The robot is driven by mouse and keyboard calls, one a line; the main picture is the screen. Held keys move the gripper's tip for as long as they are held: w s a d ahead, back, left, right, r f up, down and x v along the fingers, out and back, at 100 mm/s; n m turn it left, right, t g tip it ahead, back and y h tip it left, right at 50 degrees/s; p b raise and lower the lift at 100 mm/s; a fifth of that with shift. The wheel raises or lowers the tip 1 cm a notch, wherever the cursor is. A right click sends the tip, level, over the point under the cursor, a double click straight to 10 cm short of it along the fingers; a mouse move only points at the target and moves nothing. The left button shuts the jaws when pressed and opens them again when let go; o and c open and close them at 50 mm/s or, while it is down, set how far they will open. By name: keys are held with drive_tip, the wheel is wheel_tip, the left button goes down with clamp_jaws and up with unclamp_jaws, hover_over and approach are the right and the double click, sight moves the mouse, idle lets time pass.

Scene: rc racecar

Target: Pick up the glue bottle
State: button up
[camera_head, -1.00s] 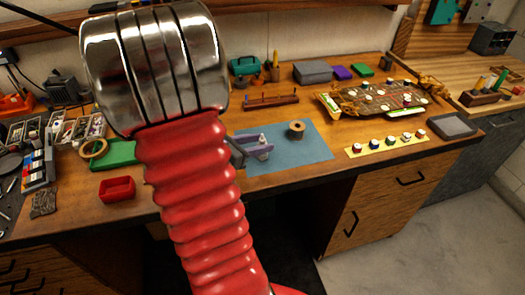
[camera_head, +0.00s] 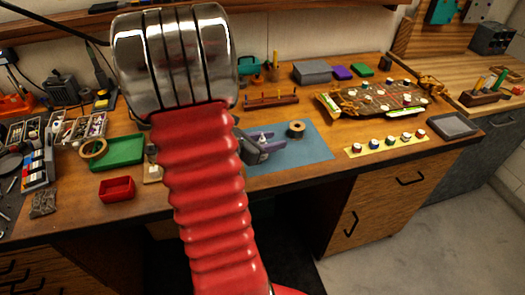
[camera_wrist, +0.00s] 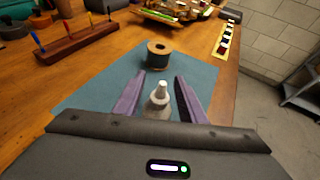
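The glue bottle (camera_wrist: 158,103) is small and pale grey-white with a pointed nozzle. In the wrist view it stands upright on the blue mat (camera_wrist: 85,97), between the two purple fingers of my gripper (camera_wrist: 159,97). The fingers are open, with a visible gap on each side of the nozzle; the bottle's lower part is hidden by my gripper body. In the head view my gripper (camera_head: 266,146) is low over the left part of the mat, and the bottle (camera_head: 262,138) shows only in small part among the fingers.
A dark spool (camera_wrist: 158,56) stands on the mat just beyond the bottle. A wooden rack with screwdrivers (camera_wrist: 77,41) is at the back left. A yellow strip of small jars (camera_head: 387,143) lies to the right. The mat's right part is clear.

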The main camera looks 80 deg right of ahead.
idle(0.5)
drive_tip(key=c, duration=0.8)
drive_tip(key=shift+r, duration=5)
